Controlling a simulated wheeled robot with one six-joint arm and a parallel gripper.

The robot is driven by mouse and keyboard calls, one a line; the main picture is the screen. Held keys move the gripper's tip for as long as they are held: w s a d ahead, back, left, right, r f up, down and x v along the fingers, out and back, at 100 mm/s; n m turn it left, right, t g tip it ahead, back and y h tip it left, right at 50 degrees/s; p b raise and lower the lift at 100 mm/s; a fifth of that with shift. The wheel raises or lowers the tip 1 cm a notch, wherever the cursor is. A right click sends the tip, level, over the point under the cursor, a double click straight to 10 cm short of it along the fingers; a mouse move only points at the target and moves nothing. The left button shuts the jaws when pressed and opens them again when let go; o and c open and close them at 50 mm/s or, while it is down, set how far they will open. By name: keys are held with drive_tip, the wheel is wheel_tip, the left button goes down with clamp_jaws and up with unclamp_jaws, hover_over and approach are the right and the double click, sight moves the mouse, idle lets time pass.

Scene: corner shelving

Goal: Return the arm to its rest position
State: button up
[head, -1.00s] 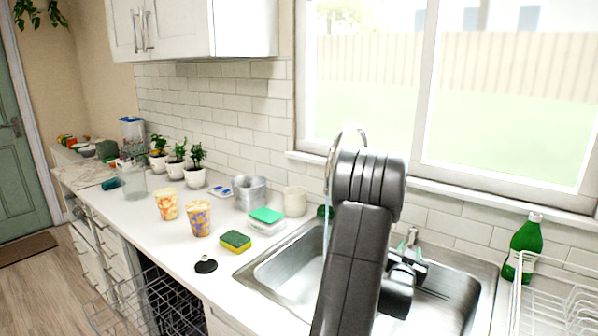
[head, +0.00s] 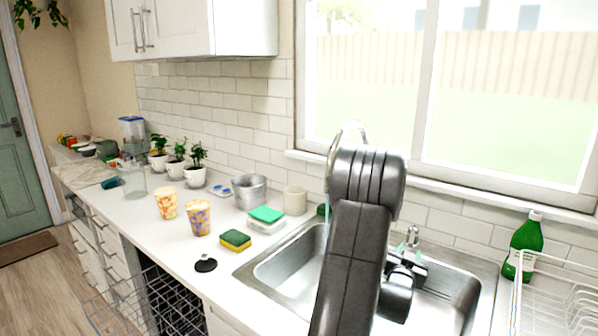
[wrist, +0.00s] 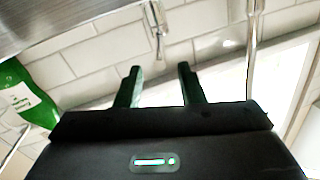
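My gripper (wrist: 160,88) shows in the wrist view with its two dark green fingers apart and nothing between them. The wrist view is tilted, with the tiled wall and part of the window beyond the fingers. In the head view my dark arm stands raised in front of the sink (head: 277,279). The gripper fingers are mostly hidden behind the arm there.
A green bottle (head: 524,246) and a white dish rack (head: 548,290) stand right of the sink. A sponge (head: 236,240), patterned cups (head: 199,217), a metal pot (head: 250,191) and potted plants (head: 195,170) stand on the left counter. A dishwasher rack (head: 140,305) is pulled out below.

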sight(410, 246)
drive_tip(key=p+x, duration=0.1)
drive_tip(key=x, duration=0.5)
drive_tip(key=shift+w+r+p, duration=0.1)
drive_tip(key=shift+w+p, duration=0.05)
drive_tip(key=shift+p, duration=0.2)
drive_tip(key=p, duration=0.2)
drive_tip(key=shift+a+r+m+h+p, duration=0.1)
drive_tip(key=shift+a+m+h+p, duration=0.2)
drive_tip(key=shift+a+h, duration=0.1)
drive_tip(key=shift+w+g, duration=0.1)
drive_tip(key=shift+g, duration=0.2)
drive_tip(key=shift+f+m+h+p, duration=0.3)
drive_tip(key=shift+h+p, duration=0.1)
drive_tip(key=shift+p, duration=0.2)
drive_tip(key=shift+a, duration=0.15)
